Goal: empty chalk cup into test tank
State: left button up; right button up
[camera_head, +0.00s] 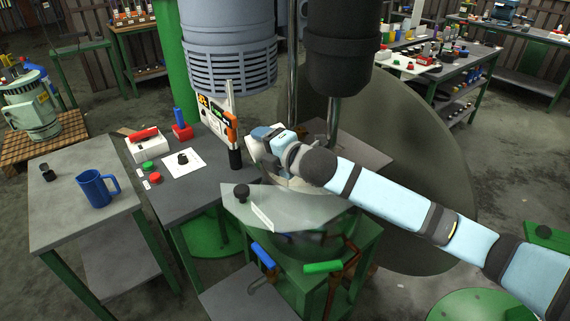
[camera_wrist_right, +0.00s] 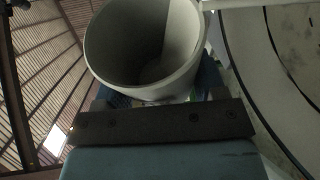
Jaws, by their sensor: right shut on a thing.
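My right gripper (camera_head: 262,142) is above the disperser table, beside the dark shaft. It is shut on a pale grey-white cup (camera_wrist_right: 112,82), whose round open mouth faces the camera in the right wrist view. The cup's inside is shaded, with a lighter patch on the right, and I cannot tell whether chalk is in it. In the head view the cup is mostly hidden by my gripper. The test tank is hard to make out; a grey lid-like plate (camera_head: 285,208) lies below my right wrist. My left gripper is not in view.
A blue mug (camera_head: 97,188) stands on the left table (camera_head: 55,220). A control box (camera_head: 217,115), red and green buttons and a white sheet (camera_head: 184,163) are on the dark table. The large grey motor housing (camera_head: 228,50) and black cylinder (camera_head: 341,50) hang close above my gripper.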

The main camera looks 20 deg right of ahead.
jog(key=shift+r, duration=0.1)
dwell(0.4)
jog(key=shift+d+f+m+t+y+b, duration=0.2)
jog(key=shift+f+m+t+y+b, duration=0.15)
jog(key=shift+m+b, duration=0.25)
dwell(2.1)
jog(key=shift+d+r+m, duration=0.1)
jog(key=shift+r+m, duration=0.1)
jog(key=shift+m, duration=0.3)
dwell(0.8)
jog(key=shift+d+r+m, duration=0.15)
jog(key=shift+r+m, duration=0.05)
jog(key=shift+m, duration=0.2)
dwell(0.8)
jog(key=shift+d+r+m+t+y+p, duration=0.25)
jog(key=shift+r+m+y+p, duration=0.1)
jog(key=shift+r, duration=0.25)
jog(key=shift+d+r+m+t+y+p, duration=0.1)
jog(key=shift+r+m+t+y+p, duration=0.1)
jog(key=shift+r+m+p, duration=0.25)
dwell(1.0)
